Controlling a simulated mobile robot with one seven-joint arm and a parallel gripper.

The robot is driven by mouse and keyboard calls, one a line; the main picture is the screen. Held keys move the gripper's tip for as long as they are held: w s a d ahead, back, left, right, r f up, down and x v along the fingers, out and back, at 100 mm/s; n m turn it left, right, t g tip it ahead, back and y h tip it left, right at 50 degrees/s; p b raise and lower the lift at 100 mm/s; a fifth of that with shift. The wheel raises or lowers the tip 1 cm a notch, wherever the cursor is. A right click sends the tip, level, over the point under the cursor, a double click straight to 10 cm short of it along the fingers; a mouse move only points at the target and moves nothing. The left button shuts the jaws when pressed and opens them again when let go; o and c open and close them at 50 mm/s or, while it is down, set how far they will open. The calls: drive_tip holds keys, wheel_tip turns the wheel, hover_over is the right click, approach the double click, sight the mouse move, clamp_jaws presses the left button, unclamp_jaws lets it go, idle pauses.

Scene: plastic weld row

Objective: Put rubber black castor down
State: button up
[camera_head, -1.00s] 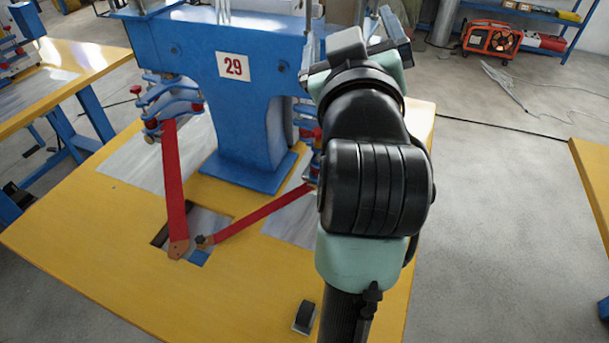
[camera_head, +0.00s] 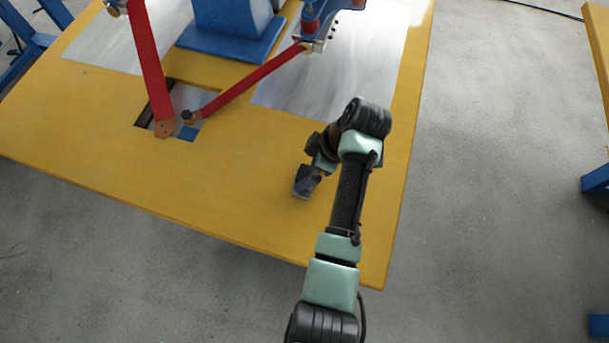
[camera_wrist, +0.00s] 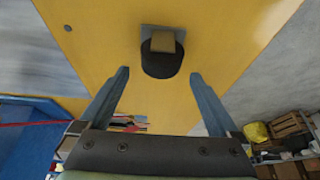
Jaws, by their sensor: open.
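The black castor (camera_wrist: 161,66) has a dark rubber wheel and a grey mounting plate. In the wrist view it lies against the yellow tabletop (camera_wrist: 95,38), just beyond and between my fingertips. My gripper (camera_wrist: 159,74) is open, with a finger on each side and a visible gap to the castor. In the head view my arm reaches down to it from the front.
A blue machine base (camera_head: 230,35) stands at the back of the table. A red lever (camera_head: 152,70) and a red bar (camera_head: 250,80) meet at a cut-out in the top. The yellow surface left of the castor is clear. The table's right edge is close to my arm.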

sight(300, 176)
drive_tip(key=shift+x, duration=3.15)
drive_tip(key=shift+s+d+f, duration=0.1)
drive_tip(key=shift+d, duration=0.1)
clamp_jaws()
